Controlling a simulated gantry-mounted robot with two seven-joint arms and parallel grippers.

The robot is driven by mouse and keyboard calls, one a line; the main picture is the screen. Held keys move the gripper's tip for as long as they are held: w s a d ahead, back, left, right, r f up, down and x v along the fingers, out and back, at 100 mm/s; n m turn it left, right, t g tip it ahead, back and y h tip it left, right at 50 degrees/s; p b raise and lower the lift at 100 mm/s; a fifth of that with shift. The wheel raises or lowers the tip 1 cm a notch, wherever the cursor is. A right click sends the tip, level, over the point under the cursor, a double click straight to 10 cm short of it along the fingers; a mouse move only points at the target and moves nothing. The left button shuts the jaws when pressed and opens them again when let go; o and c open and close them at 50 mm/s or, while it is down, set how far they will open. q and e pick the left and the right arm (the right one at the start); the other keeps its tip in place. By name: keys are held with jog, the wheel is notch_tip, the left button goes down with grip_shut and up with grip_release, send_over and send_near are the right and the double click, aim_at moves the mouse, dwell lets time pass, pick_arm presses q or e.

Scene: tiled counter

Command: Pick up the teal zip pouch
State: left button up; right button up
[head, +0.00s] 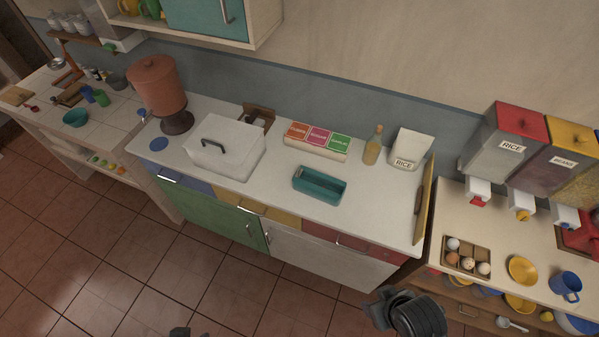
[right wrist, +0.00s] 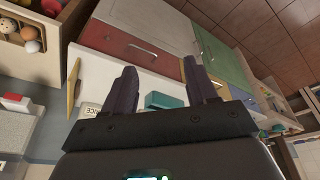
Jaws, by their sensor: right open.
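A teal rectangular item (head: 320,185) lies on the white counter, right of centre in the head view. It looks like a shallow open box with a darker inside, and I cannot make out a zip. It also shows in the right wrist view (right wrist: 166,101), small and beyond my fingers. My right gripper (right wrist: 157,70) is open and empty, its two fingers well apart. In the head view the right arm's dark end (head: 405,312) is low in front of the counter, well short of the teal item. Only a dark sliver of my left gripper (head: 180,332) shows at the bottom edge.
Behind the teal item stand colored boxes (head: 318,140), a bottle (head: 373,147) and a rice bag (head: 408,150). A yellow board (head: 424,200) stands at the right end. Counter around the teal item is clear.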

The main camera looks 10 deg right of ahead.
jog(key=shift+o, duration=0.2)
jog(key=o, duration=0.8)
jog(key=shift+c, duration=0.2)
